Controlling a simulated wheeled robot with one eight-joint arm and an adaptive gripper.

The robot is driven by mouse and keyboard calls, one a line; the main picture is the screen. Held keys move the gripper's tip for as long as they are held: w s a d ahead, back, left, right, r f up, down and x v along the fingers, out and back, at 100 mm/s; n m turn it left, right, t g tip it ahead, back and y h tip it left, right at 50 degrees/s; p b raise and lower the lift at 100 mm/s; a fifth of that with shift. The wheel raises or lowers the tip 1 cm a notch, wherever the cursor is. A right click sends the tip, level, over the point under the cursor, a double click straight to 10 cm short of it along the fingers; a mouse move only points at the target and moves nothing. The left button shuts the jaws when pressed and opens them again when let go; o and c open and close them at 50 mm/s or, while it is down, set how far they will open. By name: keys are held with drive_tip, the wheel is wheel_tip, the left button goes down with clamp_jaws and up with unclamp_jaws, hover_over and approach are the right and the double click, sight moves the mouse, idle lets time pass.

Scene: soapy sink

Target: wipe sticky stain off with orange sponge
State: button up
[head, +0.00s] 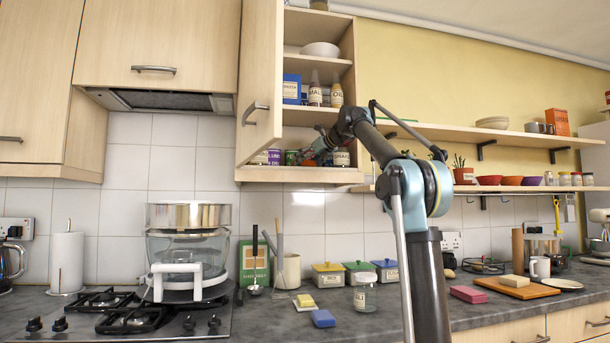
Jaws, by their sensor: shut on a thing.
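My gripper (303,157) is inside the open wall cabinet, low over its bottom shelf (290,174). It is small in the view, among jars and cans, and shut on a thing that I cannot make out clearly. I cannot clearly see an orange sponge. A yellow sponge (305,302) and a blue sponge (323,318) lie on the counter, and a pink one (468,294) lies further right. No sticky stain can be made out; jars, the gripper and my arm hide part of the bottom shelf.
The cabinet door (260,85) stands open left of my gripper. Cans (273,157) and a jar (341,158) stand close around it. Bottles (315,92) and a blue box (292,88) are on the shelf above. A glass jar (365,295) stands on the counter below.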

drive_tip(key=shift+w+a+f, duration=0.1)
drive_tip(key=shift+w+a, duration=0.15)
drive_tip(key=shift+w, duration=0.7)
drive_tip(key=shift+w+a, duration=0.25)
drive_tip(key=shift+w, duration=0.65)
drive_tip(key=shift+s, duration=0.15)
drive_tip(key=shift+s+d+f, duration=0.1)
drive_tip(key=shift+s+d, duration=0.35)
drive_tip(key=shift+s, duration=1.15)
drive_tip(key=shift+s+d, duration=0.5)
drive_tip(key=shift+s, duration=1.05)
drive_tip(key=shift+s+d+f, duration=0.1)
drive_tip(key=shift+s+d, duration=0.35)
drive_tip(key=shift+s, duration=1.15)
drive_tip(key=shift+r, duration=0.1)
drive_tip(key=shift+r, duration=2.25)
drive_tip(key=shift+f, duration=2.25)
